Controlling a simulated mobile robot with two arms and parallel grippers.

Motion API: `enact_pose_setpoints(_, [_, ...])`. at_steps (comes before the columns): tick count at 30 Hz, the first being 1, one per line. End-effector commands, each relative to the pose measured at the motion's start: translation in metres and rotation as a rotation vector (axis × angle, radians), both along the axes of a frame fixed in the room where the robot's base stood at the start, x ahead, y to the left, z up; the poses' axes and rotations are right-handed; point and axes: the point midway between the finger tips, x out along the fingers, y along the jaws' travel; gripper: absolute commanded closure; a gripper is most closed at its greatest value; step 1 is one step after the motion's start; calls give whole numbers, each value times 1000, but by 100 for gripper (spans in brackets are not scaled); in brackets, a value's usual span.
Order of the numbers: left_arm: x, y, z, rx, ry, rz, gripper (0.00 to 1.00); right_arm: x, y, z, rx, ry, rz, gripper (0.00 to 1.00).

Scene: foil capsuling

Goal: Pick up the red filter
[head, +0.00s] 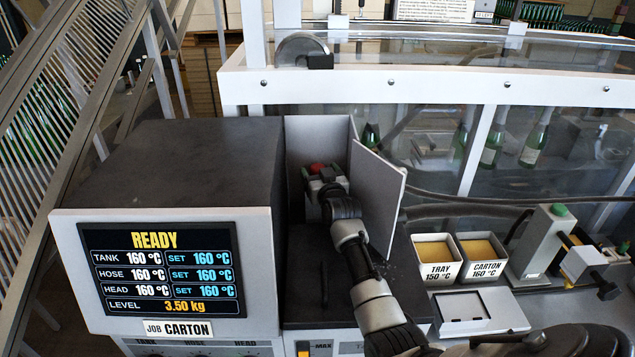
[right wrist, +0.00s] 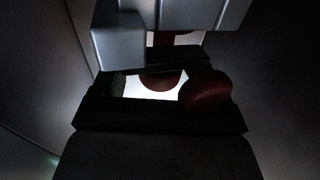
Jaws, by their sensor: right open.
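My right gripper (head: 322,177) is inside a narrow open bay in the machine's top, seen from above in the head view. A small red rounded part (head: 317,167), which looks like the top of the red filter, shows at its fingertips. The gripper is open; I cannot tell whether it touches the red part. The right wrist view is very dark. It shows a dark red rounded knob (right wrist: 208,91) and another dark red rounded piece (right wrist: 160,79) against a bright gap. The filter's lower body is hidden. My left gripper is not in view.
The bay has a pale back wall (head: 316,130) and an open pale door panel (head: 376,196) close to the right of my arm. A dark-topped machine housing (head: 200,160) with a READY screen (head: 160,270) stands left. Tray (head: 437,270) and carton (head: 486,268) bins stand right.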

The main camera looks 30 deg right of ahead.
Motion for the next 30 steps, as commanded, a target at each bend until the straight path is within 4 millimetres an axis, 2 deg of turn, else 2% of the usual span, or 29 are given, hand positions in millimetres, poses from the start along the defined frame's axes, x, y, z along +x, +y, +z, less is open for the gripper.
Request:
enact_pose_setpoints(5, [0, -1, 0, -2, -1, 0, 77, 0, 0, 0, -1, 0, 0, 25])
enact_pose_setpoints(16, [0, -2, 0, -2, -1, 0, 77, 0, 0, 0, 0, 0, 0, 81])
enact_pose_setpoints(25, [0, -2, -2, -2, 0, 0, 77, 0, 0, 2, 0, -1, 0, 81])
enact_pose_setpoints(30, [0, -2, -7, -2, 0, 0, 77, 0, 0, 15, -1, -4, 0, 81])
